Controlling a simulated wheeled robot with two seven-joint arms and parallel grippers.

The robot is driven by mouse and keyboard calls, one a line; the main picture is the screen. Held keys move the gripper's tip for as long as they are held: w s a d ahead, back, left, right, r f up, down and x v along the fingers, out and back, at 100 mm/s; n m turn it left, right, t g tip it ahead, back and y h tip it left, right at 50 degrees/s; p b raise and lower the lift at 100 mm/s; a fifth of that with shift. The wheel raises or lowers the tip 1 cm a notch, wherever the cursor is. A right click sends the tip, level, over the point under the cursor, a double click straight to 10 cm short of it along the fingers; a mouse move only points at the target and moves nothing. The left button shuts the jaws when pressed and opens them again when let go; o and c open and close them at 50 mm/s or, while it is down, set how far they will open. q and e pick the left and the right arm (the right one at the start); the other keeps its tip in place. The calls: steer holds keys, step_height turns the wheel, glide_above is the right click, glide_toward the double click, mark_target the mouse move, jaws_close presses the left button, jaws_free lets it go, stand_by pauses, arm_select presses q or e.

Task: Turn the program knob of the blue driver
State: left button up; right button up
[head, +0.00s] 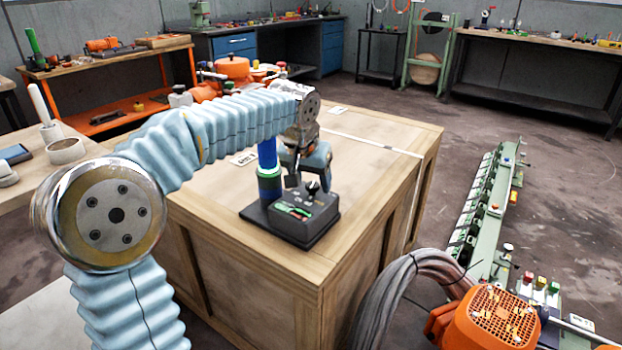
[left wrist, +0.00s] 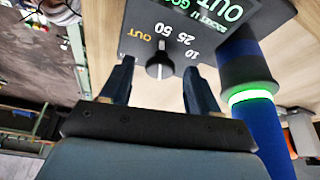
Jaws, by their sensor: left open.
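The driver is a dark box (head: 290,225) on the wooden crate, with a blue column (head: 268,155) at its back left. The column also shows in the left wrist view (left wrist: 262,135), with a lit green ring. The program knob (left wrist: 159,64) is a round dark knob with a pale pointer line on the labelled panel (left wrist: 178,22). Numbers and the word OUT surround it. My left gripper (head: 304,180) is above the box, pointing down. In the left wrist view its open fingers (left wrist: 158,72) lie on either side of the knob; no contact shows. My right gripper is not in view.
The wooden crate top (head: 372,165) is mostly clear right of the driver. The blue column stands close beside my left gripper. A green rail (head: 484,215) lies on the floor to the right. Workbenches (head: 540,57) line the back.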

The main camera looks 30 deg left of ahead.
arm_select(q)
steer(key=p+v, duration=0.1)
steer(key=v, duration=1.2)
steer(key=shift+r, duration=0.4)
steer(key=shift+s, duration=0.1)
